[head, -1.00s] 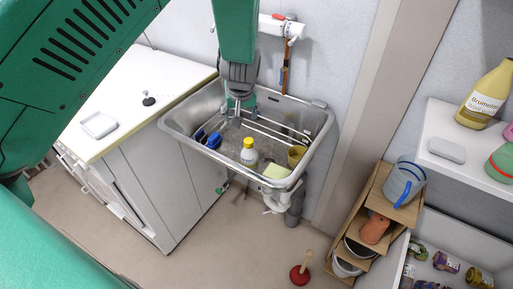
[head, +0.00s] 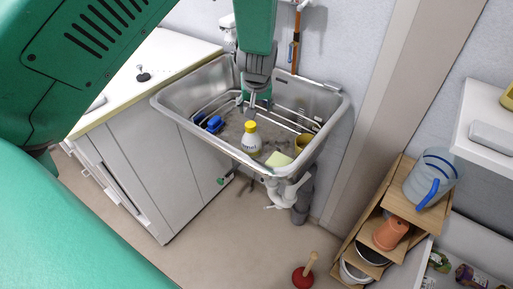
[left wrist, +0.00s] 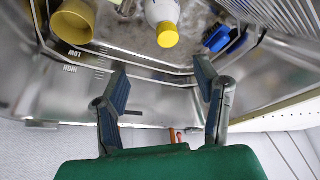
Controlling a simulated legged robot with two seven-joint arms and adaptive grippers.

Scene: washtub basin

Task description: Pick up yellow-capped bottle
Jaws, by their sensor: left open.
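The white bottle with a yellow cap (head: 251,139) stands in the steel washtub basin (head: 170,117), near its front side. In the left wrist view the bottle's yellow cap (left wrist: 167,36) shows at the top, beyond my fingertips. My left gripper (head: 250,110) hangs over the back part of the basin, behind the bottle in the head view. In the left wrist view the left gripper (left wrist: 162,82) is open, its fingers wide apart with nothing between them. My right gripper is not in view.
A blue brush (head: 214,124) lies left of the bottle. A yellow cup (head: 302,142) and pale yellow sponge (head: 279,160) are to its right. Metal rails (head: 290,122) cross the basin. A plunger (head: 304,275) stands on the floor; shelves are at right.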

